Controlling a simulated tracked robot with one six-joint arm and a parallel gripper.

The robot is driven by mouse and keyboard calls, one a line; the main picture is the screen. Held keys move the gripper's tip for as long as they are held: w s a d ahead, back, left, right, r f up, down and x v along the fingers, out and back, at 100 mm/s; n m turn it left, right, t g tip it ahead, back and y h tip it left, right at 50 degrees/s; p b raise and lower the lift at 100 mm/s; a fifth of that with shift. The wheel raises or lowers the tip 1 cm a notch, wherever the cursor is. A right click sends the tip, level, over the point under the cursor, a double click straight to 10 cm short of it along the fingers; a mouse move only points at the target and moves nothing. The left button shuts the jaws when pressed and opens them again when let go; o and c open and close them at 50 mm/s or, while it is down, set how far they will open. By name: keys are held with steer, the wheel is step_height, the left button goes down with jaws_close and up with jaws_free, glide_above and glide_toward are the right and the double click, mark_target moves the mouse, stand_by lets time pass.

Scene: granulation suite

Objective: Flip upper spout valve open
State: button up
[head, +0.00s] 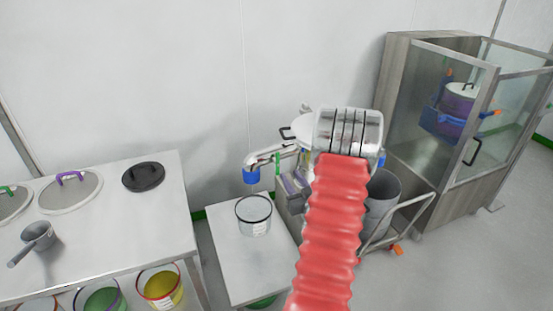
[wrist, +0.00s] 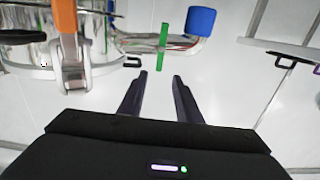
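A green valve handle (wrist: 162,46) stands upright in the wrist view, crossing the metal spout pipe (wrist: 183,45). The pipe ends in a blue cap or nozzle (wrist: 201,21). In the head view the green handle (head: 277,163) and the blue end (head: 251,175) show left of my arm. My gripper (wrist: 158,77) is open and empty, its two dark fingers apart. The green handle appears just beyond the fingertips, roughly in line with the gap between them, with no visible contact.
An orange lever (wrist: 65,20) on a metal clamp is close on the left of the wrist view. A clear container (head: 254,222) stands on a low white table (head: 235,270) below the spout. A glass-sided cabinet (head: 455,110) is right; a long bench (head: 110,235) is left.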

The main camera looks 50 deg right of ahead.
mark_target(278, 158)
steer(key=x, duration=1.3)
steer(key=shift+w+d, duration=0.15)
steer(key=shift+w, duration=0.15)
jaws_close()
